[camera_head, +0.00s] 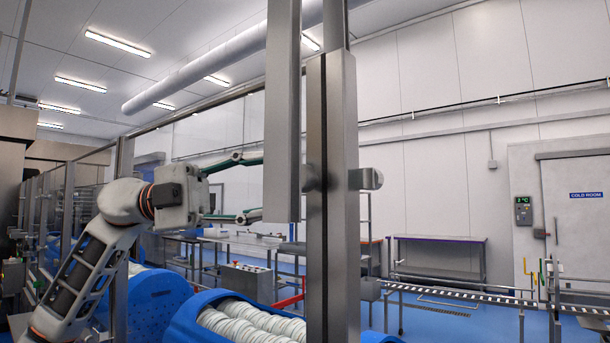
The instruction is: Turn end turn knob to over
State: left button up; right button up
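A short grey metal knob-like piece (367,179) sticks out to the right from the side of a tall steel post (341,220). It is the only thing here that looks like the turn knob; I cannot make out any marking on it. My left gripper (262,187) is left of the post, pointing right, with its two green-edged fingers spread wide and nothing between them. Its fingertips reach the edge of a hanging vertical steel panel (282,120), which may hide their ends. The gripper is apart from the knob. My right gripper is not in view.
Blue tubs (180,331) stand low in front, one with rolled pale cloth-like items (250,322). A control box (246,281) with small buttons is behind them. A roller conveyor (460,294) runs at right, before a cold room door (580,225). Space right of the post is open.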

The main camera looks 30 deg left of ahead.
aim_at(303, 179)
pick_arm(q)
jog(key=p+x, duration=0.1)
jog(key=x, duration=0.5)
jog(key=shift+a, duration=0.1)
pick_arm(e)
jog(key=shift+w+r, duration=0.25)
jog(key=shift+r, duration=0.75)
pick_arm(q)
jog(key=shift+c, duration=0.3)
jog(key=c, duration=1.1)
jog(key=shift+o, duration=0.2)
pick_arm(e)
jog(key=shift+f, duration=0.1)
